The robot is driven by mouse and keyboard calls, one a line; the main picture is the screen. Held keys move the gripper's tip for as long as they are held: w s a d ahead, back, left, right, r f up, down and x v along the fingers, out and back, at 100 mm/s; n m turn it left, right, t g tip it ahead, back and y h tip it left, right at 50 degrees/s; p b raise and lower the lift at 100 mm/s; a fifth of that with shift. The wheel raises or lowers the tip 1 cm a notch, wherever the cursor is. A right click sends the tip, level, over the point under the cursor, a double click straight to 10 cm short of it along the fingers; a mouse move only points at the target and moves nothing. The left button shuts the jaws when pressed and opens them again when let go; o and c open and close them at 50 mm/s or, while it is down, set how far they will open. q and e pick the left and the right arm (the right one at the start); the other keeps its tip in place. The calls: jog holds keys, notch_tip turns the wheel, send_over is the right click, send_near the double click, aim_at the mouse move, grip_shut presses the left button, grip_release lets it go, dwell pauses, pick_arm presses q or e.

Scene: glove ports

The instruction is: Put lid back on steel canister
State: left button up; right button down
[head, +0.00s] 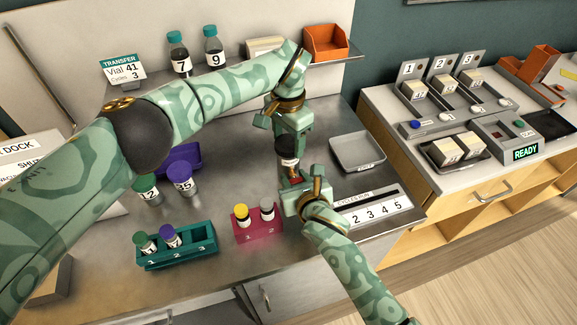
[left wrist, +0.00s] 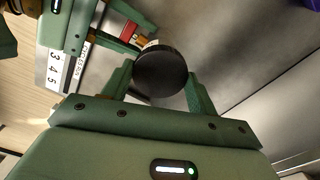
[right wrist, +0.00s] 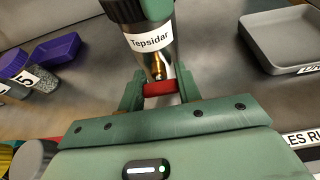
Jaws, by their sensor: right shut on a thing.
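The steel canister (right wrist: 150,55) has a white "Tepsidar" label and stands out from the bench between my two grippers. It also shows in the head view (head: 287,162). The black round lid (left wrist: 161,70) is at its top end, in line with the body; I cannot tell if it is fully seated. My left gripper (head: 287,142) comes from above, its fingers apart on either side of the lid. Any gap between fingers and lid is hard to see. My right gripper (head: 296,184) is shut on a red part (right wrist: 160,88) at the canister's lower side.
A grey tray (head: 357,152) lies right of the grippers. A pink rack (head: 259,233) and a teal rack (head: 177,253) with vials stand at the front. Vials and a purple tray (head: 180,158) are to the left. An orange bin (head: 325,42) is on the back shelf.

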pick_arm(q)
jog(key=m, duration=0.4)
jog(key=shift+w, duration=0.1)
jog(key=shift+c, duration=0.3)
jog(key=m, duration=0.6)
jog(key=shift+m, duration=0.4)
jog(key=m, duration=1.9)
jog(key=shift+m, duration=0.3)
jog(key=m, duration=1.2)
jog(key=shift+m, duration=0.3)
jog(key=m, duration=0.5)
jog(key=shift+f, duration=0.1)
jog(key=o, duration=1.1)
